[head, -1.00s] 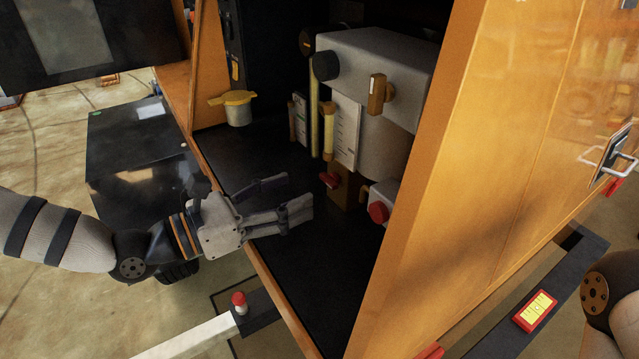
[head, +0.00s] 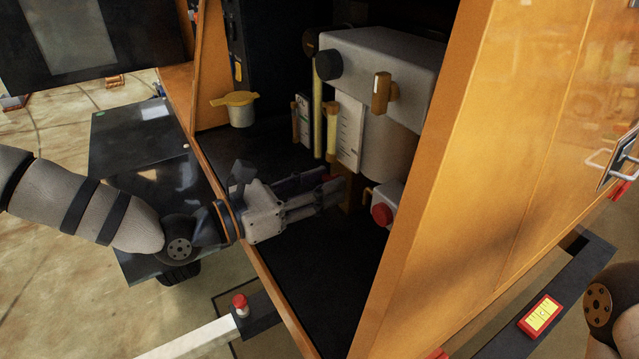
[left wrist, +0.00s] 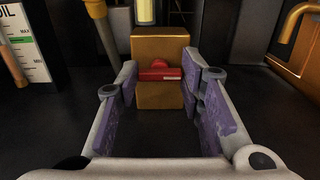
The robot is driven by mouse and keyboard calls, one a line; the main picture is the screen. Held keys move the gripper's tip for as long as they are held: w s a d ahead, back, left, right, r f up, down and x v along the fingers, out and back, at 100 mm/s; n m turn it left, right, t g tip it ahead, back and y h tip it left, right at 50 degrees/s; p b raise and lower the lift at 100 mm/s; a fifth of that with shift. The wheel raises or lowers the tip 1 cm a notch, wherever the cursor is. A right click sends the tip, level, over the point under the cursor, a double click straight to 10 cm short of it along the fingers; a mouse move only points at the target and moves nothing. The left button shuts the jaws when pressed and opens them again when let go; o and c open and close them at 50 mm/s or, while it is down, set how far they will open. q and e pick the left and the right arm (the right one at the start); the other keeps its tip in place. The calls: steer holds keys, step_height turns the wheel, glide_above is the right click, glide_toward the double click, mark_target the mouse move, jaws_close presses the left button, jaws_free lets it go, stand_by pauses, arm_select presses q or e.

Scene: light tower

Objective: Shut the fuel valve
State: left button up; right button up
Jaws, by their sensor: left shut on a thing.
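The fuel valve is a brass-coloured block (left wrist: 160,48) with a red handle (left wrist: 158,74) lying crosswise on its front, seen in the left wrist view. In the head view the block (head: 351,192) stands low inside the orange cabinet, and the fingers mostly hide the handle. My left gripper (head: 336,184) reaches into the cabinet with its fingertips at the valve. In the left wrist view its fingers (left wrist: 159,78) lie on either side of the red handle and are shut on it. My right gripper is out of view.
A red knob (head: 381,214) on a white box is just right of the fingers. A white tank (head: 385,55) and a level gauge (head: 347,135) stand behind. A yellow-capped filler (head: 238,108) is at left. The orange door panel (head: 470,180) bounds the right side.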

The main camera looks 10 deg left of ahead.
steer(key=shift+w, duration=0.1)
arm_select(q)
steer(key=n+p, duration=0.1)
steer(key=n, duration=0.7)
steer(key=shift+w+a+n, duration=0.1)
steer(key=shift+n, duration=0.3)
steer(key=n, duration=0.4)
steer(key=shift+f, duration=0.15)
steer(key=n, duration=0.5)
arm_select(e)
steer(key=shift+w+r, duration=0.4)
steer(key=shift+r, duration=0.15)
arm_select(q)
steer(key=o, duration=1.2)
steer(key=shift+c, duration=0.2)
